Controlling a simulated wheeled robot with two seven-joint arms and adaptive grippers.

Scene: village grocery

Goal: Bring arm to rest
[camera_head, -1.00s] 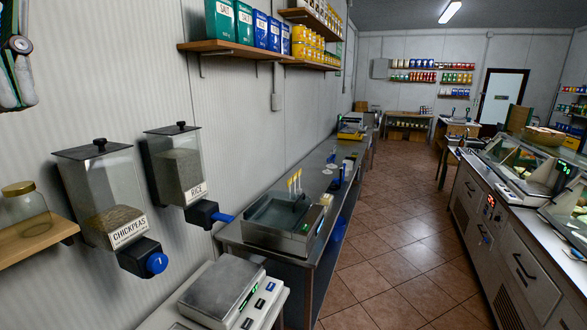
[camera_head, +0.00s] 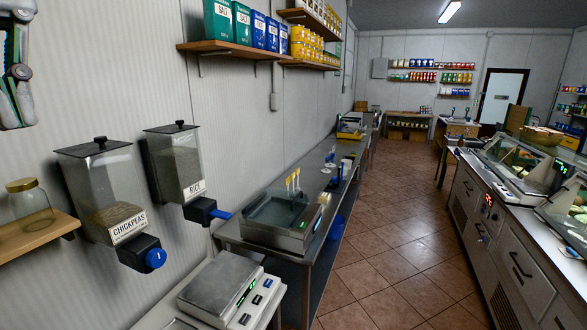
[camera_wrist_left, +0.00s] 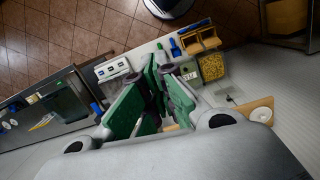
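My left gripper shows only in part at the upper left edge of the head view (camera_head: 14,75), in front of the white wall above the jar shelf. It is grey with green strips. In the left wrist view its green fingers (camera_wrist_left: 160,85) come close to each other, and I cannot tell whether they meet. I see nothing held between them. My right gripper is in neither view.
Chickpea (camera_head: 110,205) and rice (camera_head: 178,170) dispensers hang on the wall, beside a shelf (camera_head: 38,238) with a glass jar (camera_head: 30,203). A scale (camera_head: 222,287) stands below, by a steel counter (camera_head: 325,180). The tiled aisle (camera_head: 400,240) is clear.

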